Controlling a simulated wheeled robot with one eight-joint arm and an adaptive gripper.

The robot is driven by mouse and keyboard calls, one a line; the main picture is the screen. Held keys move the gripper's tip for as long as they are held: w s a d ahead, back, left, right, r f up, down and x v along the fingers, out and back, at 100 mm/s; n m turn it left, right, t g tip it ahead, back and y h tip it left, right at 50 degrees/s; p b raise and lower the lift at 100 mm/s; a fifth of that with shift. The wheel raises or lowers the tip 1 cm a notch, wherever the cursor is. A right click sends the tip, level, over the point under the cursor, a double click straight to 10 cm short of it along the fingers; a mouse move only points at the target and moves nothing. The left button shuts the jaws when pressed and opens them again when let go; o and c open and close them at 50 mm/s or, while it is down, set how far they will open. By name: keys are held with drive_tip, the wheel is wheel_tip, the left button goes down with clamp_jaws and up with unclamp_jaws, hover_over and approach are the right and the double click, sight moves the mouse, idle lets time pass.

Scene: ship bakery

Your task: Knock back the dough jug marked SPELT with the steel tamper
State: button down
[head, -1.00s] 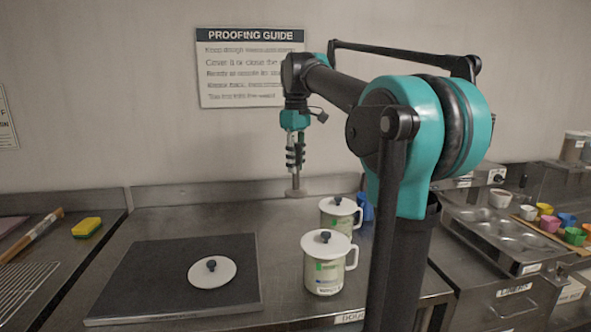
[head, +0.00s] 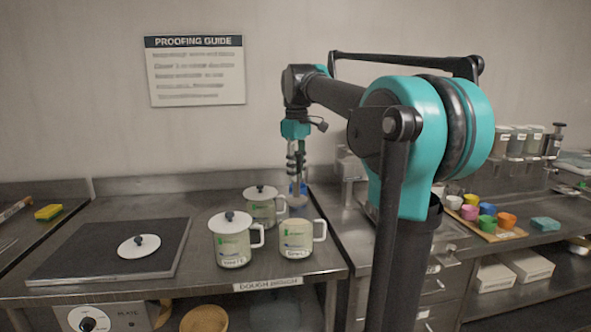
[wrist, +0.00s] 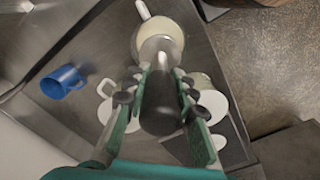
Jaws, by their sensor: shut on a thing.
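My gripper (head: 296,155) is shut on the steel tamper (head: 298,199), which hangs upright with its flat disc down. The tamper's dark handle (wrist: 160,105) lies between the fingers in the wrist view. An open cream jug (head: 297,240), its small label seeming to read SPELT, stands at the front right of the bench. The disc appears above this jug's mouth, and in the wrist view it overlaps the jug (wrist: 172,28). A lidded jug (head: 231,246) stands to its left and another lidded jug (head: 262,210) behind.
A blue mug (wrist: 62,82) stands near the jugs. A yellow sponge (head: 48,212) lies at the far left. Coloured cups (head: 487,222) sit on a board at the right. The bench's front edge runs close before the jugs.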

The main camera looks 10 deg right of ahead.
sight(296, 197)
drive_tip(key=shift+f, duration=3.6)
drive_tip(key=shift+f, duration=2.75)
drive_tip(key=shift+r, duration=5.5)
